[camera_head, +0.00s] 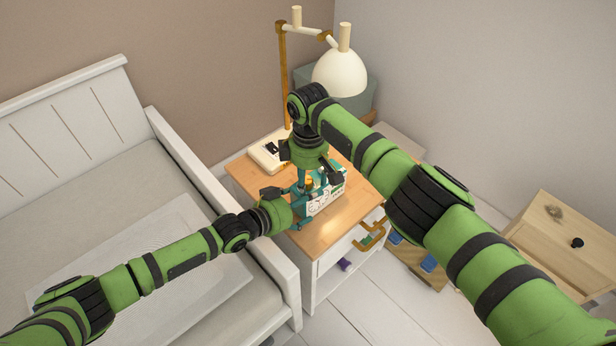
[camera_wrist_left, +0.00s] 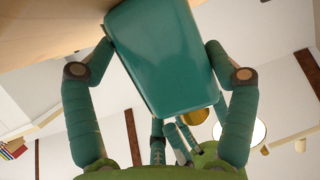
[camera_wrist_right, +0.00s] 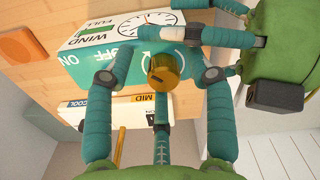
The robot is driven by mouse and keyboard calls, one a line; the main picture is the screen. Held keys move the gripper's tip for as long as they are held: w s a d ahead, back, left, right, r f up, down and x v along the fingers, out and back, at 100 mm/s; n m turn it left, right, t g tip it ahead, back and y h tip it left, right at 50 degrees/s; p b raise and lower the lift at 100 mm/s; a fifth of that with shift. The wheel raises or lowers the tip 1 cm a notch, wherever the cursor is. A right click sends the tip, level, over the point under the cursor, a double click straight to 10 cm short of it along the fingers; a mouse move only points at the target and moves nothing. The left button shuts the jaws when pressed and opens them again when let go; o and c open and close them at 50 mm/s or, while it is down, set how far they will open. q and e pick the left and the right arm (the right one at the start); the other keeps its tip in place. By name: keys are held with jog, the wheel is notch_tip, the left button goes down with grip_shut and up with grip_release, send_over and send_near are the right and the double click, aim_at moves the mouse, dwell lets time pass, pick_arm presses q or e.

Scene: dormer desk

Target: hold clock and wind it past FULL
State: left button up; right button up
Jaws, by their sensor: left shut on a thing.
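The clock (camera_head: 326,203) is a teal and white box on the wooden nightstand top. In the right wrist view its dial (camera_wrist_right: 145,24), a gauge marked WIND and FULL (camera_wrist_right: 97,33), and a brass winding knob (camera_wrist_right: 167,71) show. My left gripper (camera_head: 288,204) is shut on the clock, its fingers on two opposite sides of the teal body (camera_wrist_left: 155,60). My right gripper (camera_head: 312,180) is above the clock, with its open fingers (camera_wrist_right: 164,76) around the knob and a visible gap on both sides. The gauge reading is too small to tell.
The nightstand (camera_head: 246,177) also holds a cream device (camera_head: 265,155) and a lamp (camera_head: 340,73) close behind my right gripper. A white bed (camera_head: 190,165) borders it at left. Drawer handles (camera_head: 371,238) stick out in front. A wooden cabinet (camera_head: 560,235) stands at right.

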aim_at(308, 180)
jog(key=shift+a, duration=0.1)
jog(key=shift+r, duration=0.3)
pick_arm(q)
jog(key=shift+s+d, duration=0.1)
pick_arm(e)
notch_tip(308, 180, up, 12)
jog(key=shift+f, duration=0.25)
pick_arm(q)
jog(key=o, duration=1.3)
jog(key=shift+o, duration=0.2)
